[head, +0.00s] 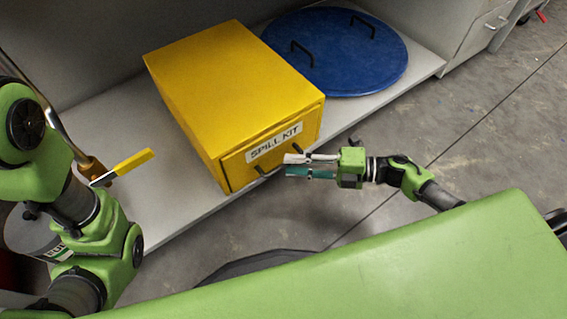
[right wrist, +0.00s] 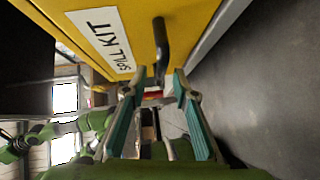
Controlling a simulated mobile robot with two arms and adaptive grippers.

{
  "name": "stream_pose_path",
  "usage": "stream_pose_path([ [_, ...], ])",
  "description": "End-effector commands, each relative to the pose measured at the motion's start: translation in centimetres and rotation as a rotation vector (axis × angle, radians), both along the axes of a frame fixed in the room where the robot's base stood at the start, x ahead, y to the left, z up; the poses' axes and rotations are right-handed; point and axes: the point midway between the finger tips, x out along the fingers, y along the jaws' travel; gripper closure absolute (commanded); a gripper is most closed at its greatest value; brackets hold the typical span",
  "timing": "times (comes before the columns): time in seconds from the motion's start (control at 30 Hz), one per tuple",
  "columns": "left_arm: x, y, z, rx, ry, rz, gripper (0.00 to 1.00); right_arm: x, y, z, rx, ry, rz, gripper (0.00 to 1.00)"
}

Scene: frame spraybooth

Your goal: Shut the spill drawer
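The yellow spill kit box (head: 225,85) sits on a light grey shelf. Its front carries the drawer (head: 237,172), with a white "SPILL KIT" label (head: 274,143) and a dark handle (right wrist: 161,48). The drawer front looks close to the box; I cannot tell how wide any gap is. My right gripper (head: 288,165) is in front of the drawer, fingers pointing at it. In the right wrist view its fingers (right wrist: 160,78) are apart and empty, with the handle just beyond the tips. I cannot tell whether they touch it. My left arm shows, but its gripper is not visible.
A blue round lid (head: 345,62) with black handles lies on the shelf (head: 150,205) behind the box. A yellow lever (head: 134,162) on a brass fitting stands at the left. The concrete floor (head: 470,140) at the right is clear. A grey cabinet (head: 470,35) stands at the back right.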

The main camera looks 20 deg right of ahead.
Motion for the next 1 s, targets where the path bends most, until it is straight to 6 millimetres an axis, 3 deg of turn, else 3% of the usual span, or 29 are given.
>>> stream_pose_path([
  [0.2, 0.0, 0.0, 0.0, 0.002, -0.002, 0.0, 0.0, -2.0, -4.4, 0.5, -0.005, 0.002, -0.001, 0.74],
  [0.4, 0.0, -0.1, 0.0, 0.002, -0.002, 0.0, 0.0, -3.1, -6.7, 0.9, -0.002, 0.002, -0.001, 0.74],
  [1.0, 0.0, 0.0, 0.0, 0.0, -0.002, 0.001, 0.0, -3.3, -7.3, 1.1, -0.001, -0.001, -0.001, 0.74],
])
